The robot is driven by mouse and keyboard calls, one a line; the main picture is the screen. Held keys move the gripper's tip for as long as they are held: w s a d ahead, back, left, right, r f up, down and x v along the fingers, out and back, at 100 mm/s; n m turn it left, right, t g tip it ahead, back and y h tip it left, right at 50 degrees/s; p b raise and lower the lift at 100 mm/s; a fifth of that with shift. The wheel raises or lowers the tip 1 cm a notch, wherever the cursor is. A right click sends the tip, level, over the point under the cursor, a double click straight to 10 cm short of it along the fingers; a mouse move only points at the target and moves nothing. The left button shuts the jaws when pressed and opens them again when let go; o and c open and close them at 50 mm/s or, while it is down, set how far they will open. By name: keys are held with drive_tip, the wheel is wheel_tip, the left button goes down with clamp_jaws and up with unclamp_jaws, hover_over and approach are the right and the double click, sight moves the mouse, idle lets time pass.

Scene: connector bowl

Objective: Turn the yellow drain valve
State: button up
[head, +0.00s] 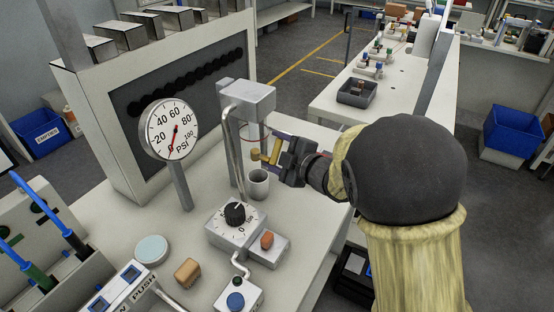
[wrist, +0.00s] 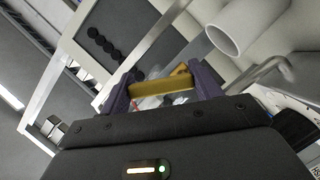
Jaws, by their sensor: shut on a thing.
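The yellow drain valve (head: 255,155) is on the grey metal fixture at the middle of the table in the head view. Its yellow handle (wrist: 160,87) lies between the two purple fingers in the wrist view. My gripper (head: 276,151) comes in from the right and is shut on the handle. In the wrist view my gripper (wrist: 160,90) has a finger at each end of the handle. The valve's body is mostly hidden in the wrist view.
A grey cup (head: 259,186) stands just below the valve. A pressure gauge (head: 170,130) on a post stands to the left. A dial box (head: 233,226) sits in front. A bent metal pipe (head: 237,150) runs up close beside the fixture.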

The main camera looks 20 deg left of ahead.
drive_tip(key=shift+d+f+b, duration=0.1)
drive_tip(key=shift+b, duration=0.35)
drive_tip(key=shift+s+n, duration=0.1)
drive_tip(key=shift+n, duration=0.2)
drive_tip(key=o, duration=1)
drive_tip(key=v, duration=1.7)
drive_tip(key=shift+s+d+b, duration=0.15)
drive_tip(key=shift+b, duration=0.25)
